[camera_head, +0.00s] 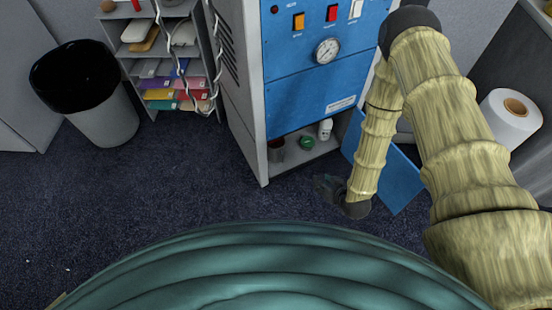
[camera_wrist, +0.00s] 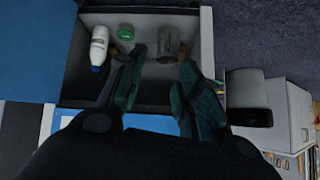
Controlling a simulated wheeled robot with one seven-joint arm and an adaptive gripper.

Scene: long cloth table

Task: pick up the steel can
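The steel can (camera_head: 276,150) is a grey cylinder in the low open compartment of the blue-fronted cabinet, at its left side. In the wrist view the can (camera_wrist: 168,42) stands beyond my fingertips, toward the right finger. My gripper (camera_head: 325,187) is in front of the compartment, to the right of and apart from the can. In the wrist view my gripper (camera_wrist: 160,78) is open with nothing between its fingers. The right fingertip partly overlaps the can's lower edge in that view.
A green round item (camera_head: 306,143) and a white bottle (camera_head: 325,129) share the compartment. Its blue door (camera_head: 400,180) hangs open beside my arm. A waste bin (camera_head: 105,120) stands far left by a paper shelf. Bare carpet (camera_head: 200,185) lies in front.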

